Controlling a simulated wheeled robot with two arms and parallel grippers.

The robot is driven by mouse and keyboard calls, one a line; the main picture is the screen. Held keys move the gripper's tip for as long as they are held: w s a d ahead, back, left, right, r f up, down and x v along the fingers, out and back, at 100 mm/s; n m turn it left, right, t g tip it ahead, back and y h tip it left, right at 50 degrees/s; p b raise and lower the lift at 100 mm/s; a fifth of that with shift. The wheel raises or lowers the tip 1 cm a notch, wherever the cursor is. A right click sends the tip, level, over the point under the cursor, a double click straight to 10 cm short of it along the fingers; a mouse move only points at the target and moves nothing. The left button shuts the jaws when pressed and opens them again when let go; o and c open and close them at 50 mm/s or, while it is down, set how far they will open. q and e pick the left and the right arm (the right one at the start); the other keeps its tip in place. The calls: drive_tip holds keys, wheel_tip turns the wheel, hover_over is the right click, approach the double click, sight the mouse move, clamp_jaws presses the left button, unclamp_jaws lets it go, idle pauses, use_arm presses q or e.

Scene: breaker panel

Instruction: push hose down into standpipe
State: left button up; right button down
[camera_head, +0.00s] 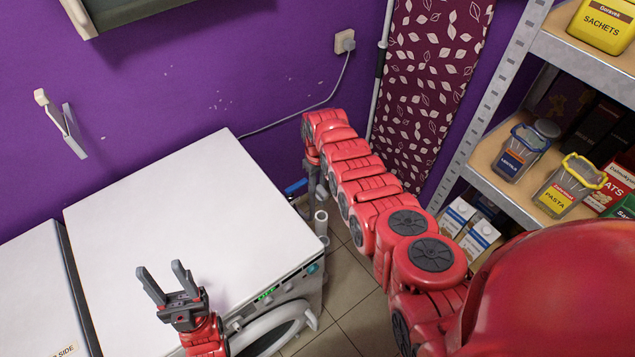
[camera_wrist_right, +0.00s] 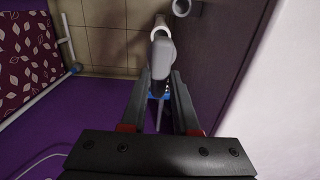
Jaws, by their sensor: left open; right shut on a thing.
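My right gripper (camera_wrist_right: 160,82) is shut on a grey hose end (camera_wrist_right: 162,58), seen in the right wrist view. The hose end points away from the fingers. A white pipe section (camera_wrist_right: 160,27) shows just beyond it; I cannot tell whether the two touch. An open grey pipe end (camera_wrist_right: 182,7) lies beside it. In the head view, a pale standpipe (camera_head: 321,216) with an open top stands behind the washing machine's right side, below my right gripper (camera_head: 314,182). My red arm partly hides the grip. My left gripper (camera_head: 168,279) is open and empty above the washing machine.
The white washing machine (camera_head: 170,215) has a bare top. A blue part (camera_head: 296,187) sits beside the right gripper. A shelf (camera_head: 520,178) with jars and boxes stands at the right. Tiled floor (camera_head: 345,290) is clear.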

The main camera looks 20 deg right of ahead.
sight(318, 197)
drive_tip(key=shift+f+b, duration=3)
drive_tip(key=shift+f, duration=0.35)
drive_tip(key=shift+f+b, duration=1.85)
drive_tip(key=shift+s+d+f+b, duration=0.1)
drive_tip(key=shift+s+f+b, duration=0.15)
drive_tip(key=shift+f+b, duration=0.65)
drive_tip(key=shift+s, duration=0.15)
drive_tip(key=shift+w+r+p, duration=0.25)
drive_tip(key=shift+r+p, duration=0.55)
drive_tip(key=shift+w+r+p, duration=0.15)
drive_tip(key=shift+r+p, duration=1.25)
drive_tip(key=shift+r, duration=0.1)
drive_tip(key=shift+f, duration=0.1)
